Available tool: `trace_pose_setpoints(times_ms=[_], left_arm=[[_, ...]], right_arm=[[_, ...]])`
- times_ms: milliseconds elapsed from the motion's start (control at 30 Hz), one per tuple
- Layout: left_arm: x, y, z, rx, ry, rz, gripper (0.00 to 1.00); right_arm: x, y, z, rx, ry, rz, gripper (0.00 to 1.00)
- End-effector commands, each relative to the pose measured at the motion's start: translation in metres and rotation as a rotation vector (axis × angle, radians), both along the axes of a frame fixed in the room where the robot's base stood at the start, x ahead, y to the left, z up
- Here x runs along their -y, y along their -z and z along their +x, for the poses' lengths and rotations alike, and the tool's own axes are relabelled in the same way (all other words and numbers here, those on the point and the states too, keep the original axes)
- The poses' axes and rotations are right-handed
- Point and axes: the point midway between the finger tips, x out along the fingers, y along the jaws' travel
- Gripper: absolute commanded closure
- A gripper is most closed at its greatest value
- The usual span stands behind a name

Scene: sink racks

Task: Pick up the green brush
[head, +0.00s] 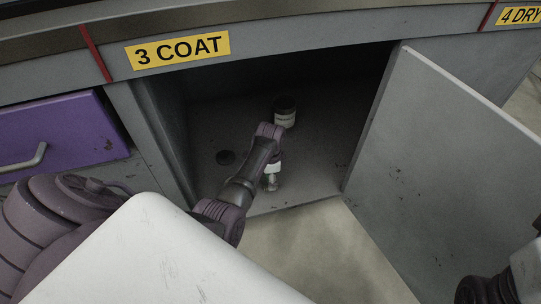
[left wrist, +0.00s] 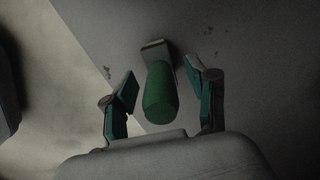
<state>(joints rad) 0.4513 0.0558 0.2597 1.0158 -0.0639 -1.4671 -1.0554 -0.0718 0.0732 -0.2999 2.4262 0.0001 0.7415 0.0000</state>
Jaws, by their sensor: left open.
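The green brush (left wrist: 160,95) shows in the left wrist view, its rounded green handle toward the camera and a pale flat end beyond it. My left gripper (left wrist: 162,76) is open, with one teal finger on each side of the handle. Gaps show between the fingers and the handle, so they look apart from it. In the head view my left arm reaches into the open cabinet, and my left gripper (head: 271,182) is low over its floor. The brush cannot be clearly made out there. My right gripper is not in view.
A dark jar with a pale label (head: 285,112) stands deeper in the cabinet, behind my left arm. A round dark spot (head: 226,157) is on the cabinet floor (head: 312,185). The open grey door (head: 440,150) bounds the right side. A purple drawer (head: 60,130) is at left.

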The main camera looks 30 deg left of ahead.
Motion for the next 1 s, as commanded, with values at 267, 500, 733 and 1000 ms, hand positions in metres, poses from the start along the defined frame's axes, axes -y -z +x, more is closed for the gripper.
trace_pose_setpoints(times_ms=[267, 500, 733, 1000], left_arm=[[0.0001, 0.0027, 0.0003, 0.001, 0.0, 0.0, 0.42], [-0.0001, 0.0027, 0.0003, 0.001, 0.0, 0.0, 0.77], [-0.0003, 0.0025, 0.0003, 0.001, 0.0, 0.0, 1.0], [-0.0005, -0.0008, 0.0004, 0.001, 0.0, 0.001, 1.0]], right_arm=[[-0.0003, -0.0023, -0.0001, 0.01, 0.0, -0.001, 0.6], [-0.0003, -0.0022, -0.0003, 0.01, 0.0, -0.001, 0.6], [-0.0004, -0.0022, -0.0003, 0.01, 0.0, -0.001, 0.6], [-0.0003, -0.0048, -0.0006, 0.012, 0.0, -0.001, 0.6]])
